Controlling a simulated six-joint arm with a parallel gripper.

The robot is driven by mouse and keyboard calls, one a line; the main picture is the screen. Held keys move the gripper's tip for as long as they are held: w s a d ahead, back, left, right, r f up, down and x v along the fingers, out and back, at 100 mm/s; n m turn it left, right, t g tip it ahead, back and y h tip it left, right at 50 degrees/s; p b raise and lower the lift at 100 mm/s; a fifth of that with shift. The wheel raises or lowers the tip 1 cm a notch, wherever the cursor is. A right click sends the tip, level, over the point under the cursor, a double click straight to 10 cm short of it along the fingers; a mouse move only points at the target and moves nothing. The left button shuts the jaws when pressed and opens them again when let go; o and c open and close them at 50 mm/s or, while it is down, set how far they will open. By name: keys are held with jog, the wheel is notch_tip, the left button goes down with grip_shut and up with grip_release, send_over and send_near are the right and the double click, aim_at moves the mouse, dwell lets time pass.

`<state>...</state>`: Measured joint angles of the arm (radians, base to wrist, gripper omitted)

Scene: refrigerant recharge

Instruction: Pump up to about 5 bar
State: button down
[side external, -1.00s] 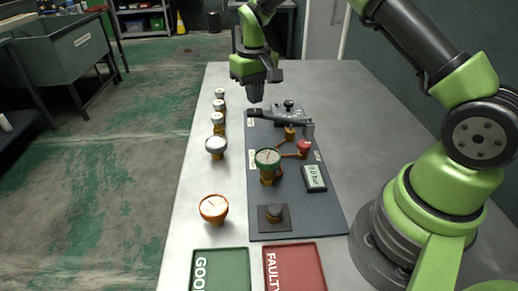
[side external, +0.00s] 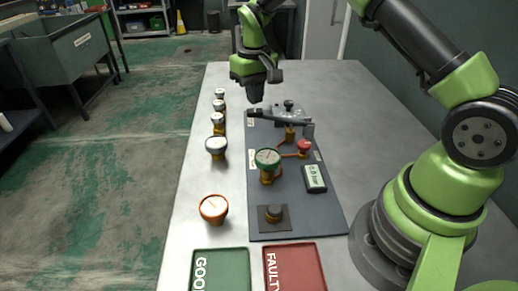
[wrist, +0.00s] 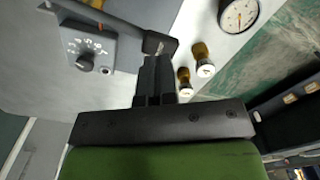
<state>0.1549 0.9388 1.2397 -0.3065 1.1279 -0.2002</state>
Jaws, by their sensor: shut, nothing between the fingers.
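My gripper (side external: 255,98) is shut and empty, pointing down just above the outer end of the dark pump lever (side external: 280,117). In the wrist view the fingertips (wrist: 156,60) are close against the lever's end (wrist: 163,43); I cannot tell if they touch. The lever runs over the board to the pump side, near a grey box with a dial (wrist: 88,50). A green-rimmed gauge (side external: 267,158) stands on the board. The digital readout (side external: 314,178) seems to show 0.8 bar, but its digits are small. A red knob (side external: 304,147) sits beside the brass fittings.
Several loose gauges (side external: 216,146) line the table's left side, with an orange-rimmed gauge (side external: 213,208) nearest. A green GOOD tray (side external: 221,270) and red FAULTY tray (side external: 294,267) lie in front. The far right table is clear.

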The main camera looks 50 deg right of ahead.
aim_at(255, 110)
jog(key=shift+f, duration=2.9)
jog(key=shift+r, duration=3)
jog(key=shift+f, duration=0.1)
jog(key=shift+f, duration=2.9)
jog(key=shift+r, duration=3.05)
